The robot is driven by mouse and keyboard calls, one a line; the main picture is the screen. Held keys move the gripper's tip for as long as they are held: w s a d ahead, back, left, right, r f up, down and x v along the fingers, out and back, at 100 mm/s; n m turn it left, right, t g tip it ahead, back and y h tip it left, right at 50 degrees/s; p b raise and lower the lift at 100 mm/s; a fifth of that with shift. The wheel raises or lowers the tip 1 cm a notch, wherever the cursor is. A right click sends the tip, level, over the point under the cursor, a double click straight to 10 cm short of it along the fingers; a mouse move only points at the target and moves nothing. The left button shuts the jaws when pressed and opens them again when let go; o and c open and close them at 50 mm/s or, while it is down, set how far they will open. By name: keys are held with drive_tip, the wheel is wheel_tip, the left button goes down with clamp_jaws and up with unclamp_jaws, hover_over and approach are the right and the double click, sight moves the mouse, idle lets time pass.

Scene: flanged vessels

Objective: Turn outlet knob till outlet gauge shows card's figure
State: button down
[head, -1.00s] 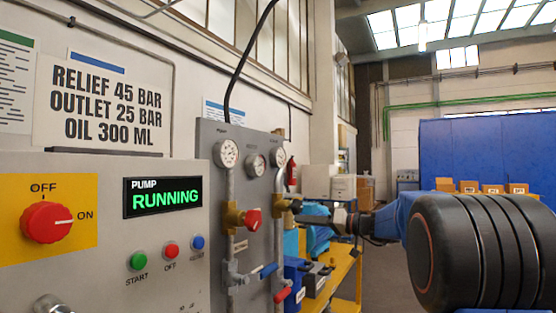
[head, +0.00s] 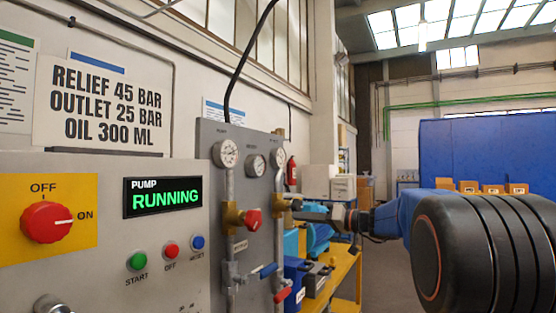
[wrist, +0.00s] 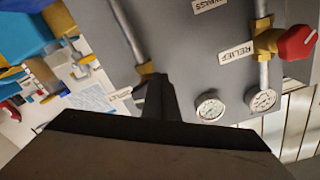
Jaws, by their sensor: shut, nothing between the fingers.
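The card (head: 105,105) on the wall at the left reads relief 45 bar, outlet 25 bar, oil 300 ml. The right gauge (head: 279,156) sits at the top of the right pipe on the grey panel; its needle is too small to read. A brass valve (head: 280,205) is on that pipe, and it shows in the wrist view (wrist: 147,70). No outlet knob can be made out. My gripper (wrist: 160,92) is shut and empty, its fingers overlapping the pipe just by the brass fitting; I cannot tell whether they touch.
A red knob (head: 253,220) on the left pipe is beside the relief label (wrist: 236,53). Two more gauges (head: 227,153) (head: 256,165) are on the panel. Blue-handled and red-handled levers (head: 268,270) (head: 282,295) hang below. The pump display (head: 163,197) reads running.

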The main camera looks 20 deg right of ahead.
drive_tip(key=shift+s+a, duration=0.1)
idle(0.4)
drive_tip(key=v, duration=0.6)
drive_tip(key=shift+f, duration=0.2)
drive_tip(key=shift+s+a, duration=0.1)
drive_tip(key=shift+a, duration=0.05)
drive_tip(key=w+f, duration=0.1)
drive_tip(key=w, duration=0.6)
drive_tip(key=shift+a+f, duration=0.2)
drive_tip(key=shift+a, duration=0.2)
idle(0.5)
drive_tip(key=shift+s+a+r, duration=0.45)
drive_tip(key=shift+s+a, duration=0.15)
drive_tip(key=shift+a, duration=0.15)
idle(0.9)
drive_tip(key=shift+s+a+r, duration=0.35)
drive_tip(key=shift+a+r, duration=0.1)
drive_tip(key=shift+r, duration=0.1)
idle(0.6)
